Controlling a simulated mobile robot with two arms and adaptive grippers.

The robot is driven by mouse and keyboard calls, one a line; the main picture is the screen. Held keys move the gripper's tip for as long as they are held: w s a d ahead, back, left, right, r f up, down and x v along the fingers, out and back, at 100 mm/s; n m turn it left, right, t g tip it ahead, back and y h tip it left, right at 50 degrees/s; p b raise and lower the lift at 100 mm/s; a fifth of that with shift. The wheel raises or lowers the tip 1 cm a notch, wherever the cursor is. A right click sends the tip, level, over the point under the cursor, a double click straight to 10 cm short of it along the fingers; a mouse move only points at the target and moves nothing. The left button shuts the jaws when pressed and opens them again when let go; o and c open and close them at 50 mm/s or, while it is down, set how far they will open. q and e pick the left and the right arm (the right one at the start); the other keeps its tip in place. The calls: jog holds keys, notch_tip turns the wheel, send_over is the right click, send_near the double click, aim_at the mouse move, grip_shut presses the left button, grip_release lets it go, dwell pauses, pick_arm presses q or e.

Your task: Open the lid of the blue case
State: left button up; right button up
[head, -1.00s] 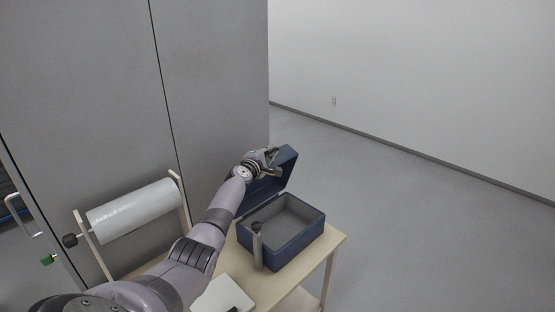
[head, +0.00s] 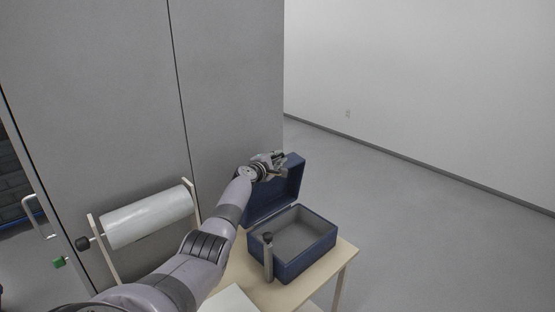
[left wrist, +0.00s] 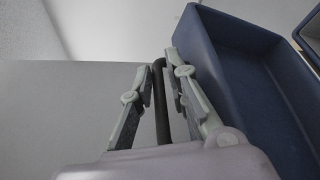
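The blue case (head: 312,247) stands on the small table with its grey inside showing. Its lid (head: 285,190) is raised steeply at the back left edge, its inner side facing the box. My left gripper (head: 275,163) is at the top of the lid, on its outer side. In the left wrist view my left gripper's fingers (left wrist: 163,75) close from both sides on a dark bar-like handle (left wrist: 162,110), with the blue lid (left wrist: 245,75) to the right. My right gripper is not in view.
The case stands on a pale wooden table (head: 339,262). A grey upright cylinder with a dark top (head: 268,260) stands at the case's front left. A white roll on a stand (head: 148,217) is at the left, before a grey partition (head: 230,90). The floor at right is clear.

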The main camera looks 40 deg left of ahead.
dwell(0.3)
pick_arm(q)
jog(key=shift+s+f, duration=0.1)
jog(key=shift+s, duration=0.55)
jog(key=v, duration=0.6)
jog(key=shift+d, duration=0.25)
jog(key=shift+o, duration=0.4)
jog(key=shift+s, duration=0.1)
